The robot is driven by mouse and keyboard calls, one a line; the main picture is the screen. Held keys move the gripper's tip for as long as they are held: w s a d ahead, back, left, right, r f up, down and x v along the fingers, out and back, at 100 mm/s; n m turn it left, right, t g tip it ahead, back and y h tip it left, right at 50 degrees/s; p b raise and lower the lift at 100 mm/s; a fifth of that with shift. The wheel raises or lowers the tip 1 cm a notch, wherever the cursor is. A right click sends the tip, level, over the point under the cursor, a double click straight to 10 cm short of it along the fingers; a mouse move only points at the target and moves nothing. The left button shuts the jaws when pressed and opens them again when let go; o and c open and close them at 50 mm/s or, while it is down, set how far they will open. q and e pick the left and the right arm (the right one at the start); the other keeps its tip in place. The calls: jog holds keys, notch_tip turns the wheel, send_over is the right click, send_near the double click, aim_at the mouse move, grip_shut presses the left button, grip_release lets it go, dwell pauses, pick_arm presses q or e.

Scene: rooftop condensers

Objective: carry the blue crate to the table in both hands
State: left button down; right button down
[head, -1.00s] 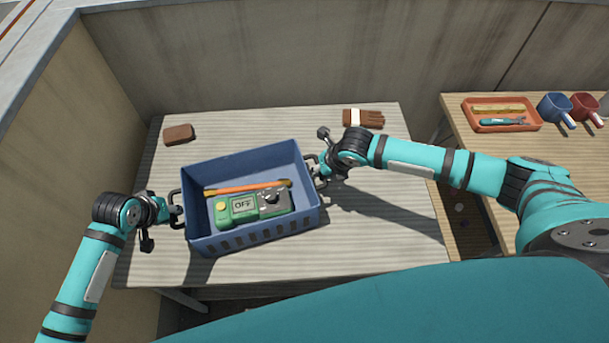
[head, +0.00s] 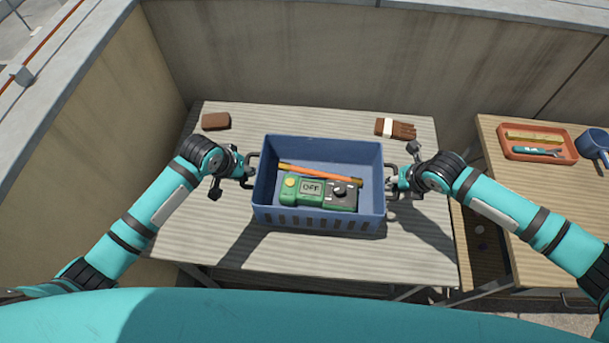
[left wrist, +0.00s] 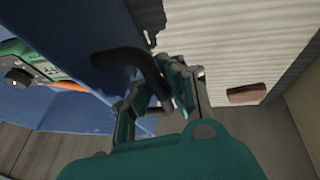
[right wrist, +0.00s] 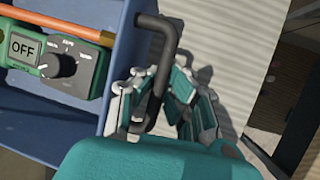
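The blue crate (head: 318,219) is over the slatted wooden table (head: 200,235), level and roughly square to its edges. I cannot tell whether its bottom touches the top. Inside lie a green device (head: 304,190) marked OFF and an orange rod (head: 320,173). My left gripper (head: 248,170) is at the crate's left handle; the left wrist view shows the dark handle (left wrist: 140,62) between its fingers (left wrist: 160,100). My right gripper (head: 394,184) is at the right handle; the right wrist view shows that handle (right wrist: 168,42) between its fingers (right wrist: 160,95). Both look shut on the handles.
Concrete walls (head: 300,65) stand behind and left.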

pick_arm(q)
jog(key=shift+d+f, duration=0.1)
pick_arm(e)
jog(key=shift+a+f, duration=0.1)
jog(key=shift+a, duration=0.05)
